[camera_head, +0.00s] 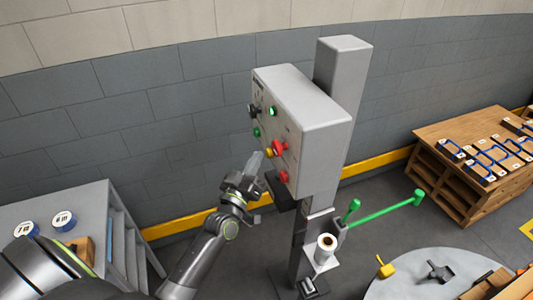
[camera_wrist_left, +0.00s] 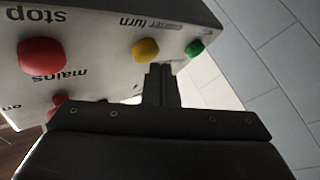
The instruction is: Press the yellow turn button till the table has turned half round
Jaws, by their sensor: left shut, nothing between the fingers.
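The grey control box (camera_head: 305,112) stands on a post, its button face turned left. The yellow turn button (camera_head: 268,153) sits low on that face beside a red button. In the left wrist view the yellow button (camera_wrist_left: 145,50) shows between a red stop button (camera_wrist_left: 42,56) and a green button (camera_wrist_left: 194,47). My left gripper (camera_head: 256,160) is shut and empty, its tips close to the yellow button. In the left wrist view its fingertips (camera_wrist_left: 160,75) point just beside the yellow button; I cannot tell if they touch. The round grey table (camera_head: 415,284) is partly in view at lower right.
A yellow piece (camera_head: 385,267) and a dark part (camera_head: 439,271) lie on the round table. A wooden bench (camera_head: 455,130) stands right, a grey cabinet (camera_head: 90,205) left.

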